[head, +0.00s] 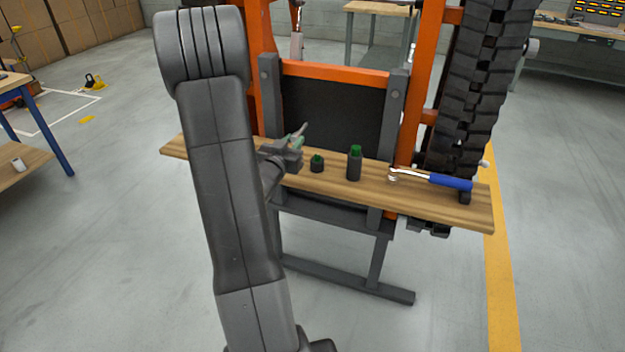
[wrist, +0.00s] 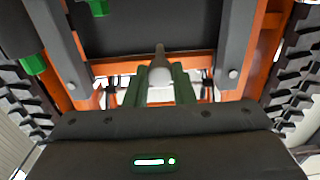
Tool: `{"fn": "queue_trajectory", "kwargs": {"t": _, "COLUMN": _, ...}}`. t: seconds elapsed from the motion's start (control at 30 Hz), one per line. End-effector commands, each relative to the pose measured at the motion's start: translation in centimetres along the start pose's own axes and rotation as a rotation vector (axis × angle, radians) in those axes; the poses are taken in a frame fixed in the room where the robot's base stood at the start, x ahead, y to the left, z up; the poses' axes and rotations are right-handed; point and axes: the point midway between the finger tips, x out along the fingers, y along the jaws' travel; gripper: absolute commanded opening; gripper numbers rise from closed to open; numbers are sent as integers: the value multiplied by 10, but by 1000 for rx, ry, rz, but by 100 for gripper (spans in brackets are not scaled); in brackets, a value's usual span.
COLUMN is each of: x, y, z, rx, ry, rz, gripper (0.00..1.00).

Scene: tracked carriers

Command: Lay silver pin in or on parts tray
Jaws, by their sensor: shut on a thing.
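My gripper (head: 293,146) is over the left part of the wooden shelf, its green fingers (wrist: 160,84) shut on the silver pin. The silver pin (wrist: 159,66) has a rounded pale near end and a narrow darker far end, and points away from the gripper in the wrist view. In the head view the pin (head: 302,128) shows as a small grey piece tilted up to the right, above the shelf. I cannot make out a parts tray in either view.
The wooden shelf (head: 440,197) carries a short dark cylinder with green top (head: 317,164), a taller one (head: 354,163) and a blue-handled ratchet (head: 450,182). An orange frame (head: 335,73) and black track (head: 470,90) stand behind. Open floor (head: 560,200) lies right.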

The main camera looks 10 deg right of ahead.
Motion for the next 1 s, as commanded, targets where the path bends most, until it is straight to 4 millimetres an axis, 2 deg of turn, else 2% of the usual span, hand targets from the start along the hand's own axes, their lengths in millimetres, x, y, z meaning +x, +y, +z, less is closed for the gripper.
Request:
{"fn": "queue_trajectory", "kwargs": {"t": 0.17, "x": 3, "y": 5, "z": 1, "rx": 0, "ry": 1, "rz": 17, "gripper": 1}}
{"fn": "queue_trajectory", "kwargs": {"t": 0.47, "x": 3, "y": 5, "z": 44, "rx": -4, "ry": -3, "rz": 18, "gripper": 1}}
{"fn": "queue_trajectory", "kwargs": {"t": 0.67, "x": 4, "y": 5, "z": 58, "rx": -2, "ry": -1, "rz": 18, "gripper": 1}}
{"fn": "queue_trajectory", "kwargs": {"t": 0.9, "x": 4, "y": 5, "z": 88, "rx": -3, "ry": -1, "rz": 18, "gripper": 1}}
{"fn": "queue_trajectory", "kwargs": {"t": 1.0, "x": 4, "y": 5, "z": 95, "rx": -2, "ry": 0, "rz": 17, "gripper": 1}}
